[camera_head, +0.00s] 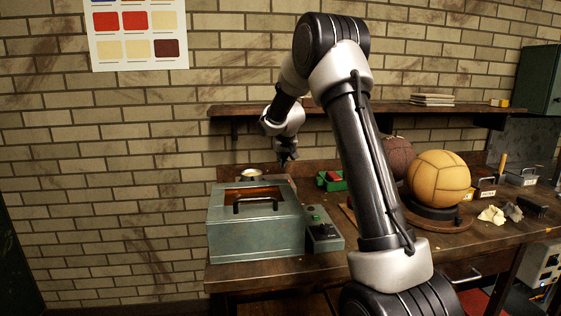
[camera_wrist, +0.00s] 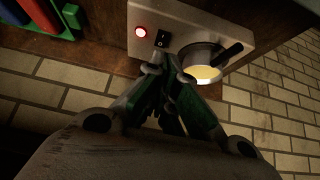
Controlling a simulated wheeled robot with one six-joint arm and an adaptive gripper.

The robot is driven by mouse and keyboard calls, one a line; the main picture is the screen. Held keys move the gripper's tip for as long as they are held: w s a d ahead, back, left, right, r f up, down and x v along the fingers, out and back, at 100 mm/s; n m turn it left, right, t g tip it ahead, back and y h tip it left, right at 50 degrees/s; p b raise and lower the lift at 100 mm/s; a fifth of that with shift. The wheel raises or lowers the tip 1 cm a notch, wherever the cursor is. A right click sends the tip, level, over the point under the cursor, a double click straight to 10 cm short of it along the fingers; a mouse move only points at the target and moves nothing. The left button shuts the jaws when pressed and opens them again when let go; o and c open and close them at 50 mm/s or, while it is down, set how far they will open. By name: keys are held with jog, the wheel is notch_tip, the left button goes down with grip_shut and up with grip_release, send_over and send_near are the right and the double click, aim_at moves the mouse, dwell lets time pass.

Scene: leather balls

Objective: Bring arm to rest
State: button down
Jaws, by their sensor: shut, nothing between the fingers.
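My gripper (camera_head: 287,155) hangs at the end of my raised, bent arm, above the back of the workbench (camera_head: 240,276). In the wrist view my gripper (camera_wrist: 168,68) has its fingertips together with nothing between them. It is close to a metal device (camera_wrist: 188,25) with a lit red lamp (camera_wrist: 141,31), a black switch and a round pot (camera_wrist: 205,66) with a glowing yellow inside. In the head view the round pot (camera_head: 251,174) shows behind the grey-green box, left of my gripper.
The grey-green lidded box (camera_head: 228,232) and a control box (camera_head: 324,232) stand at the bench's left. A tan ball (camera_head: 439,178) on a round stand and a brown ball (camera_head: 399,156) are at right. A wall shelf (camera_head: 410,108) runs behind my arm. A green tray (camera_head: 330,182) lies behind.

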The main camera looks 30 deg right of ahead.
jog(key=s+a+r, duration=0.1)
jog(key=s+r, duration=0.3)
jog(key=s, duration=0.3)
jog(key=s+a+r+g, duration=0.1)
jog(key=s+a+r, duration=0.15)
jog(key=s, duration=0.45)
jog(key=s+a+r, duration=0.1)
jog(key=s+r, duration=0.3)
jog(key=s, duration=0.3)
jog(key=s+a+f+n+g+y, duration=0.1)
jog(key=s+a+f, duration=0.1)
jog(key=s, duration=1.2)
jog(key=s+a+f+n+g+y, duration=0.1)
jog(key=s+a+n, duration=0.1)
jog(key=s, duration=1.3)
jog(key=shift+s+a+f, duration=0.2)
jog(key=shift+a+f, duration=0.2)
jog(key=shift+a, duration=0.15)
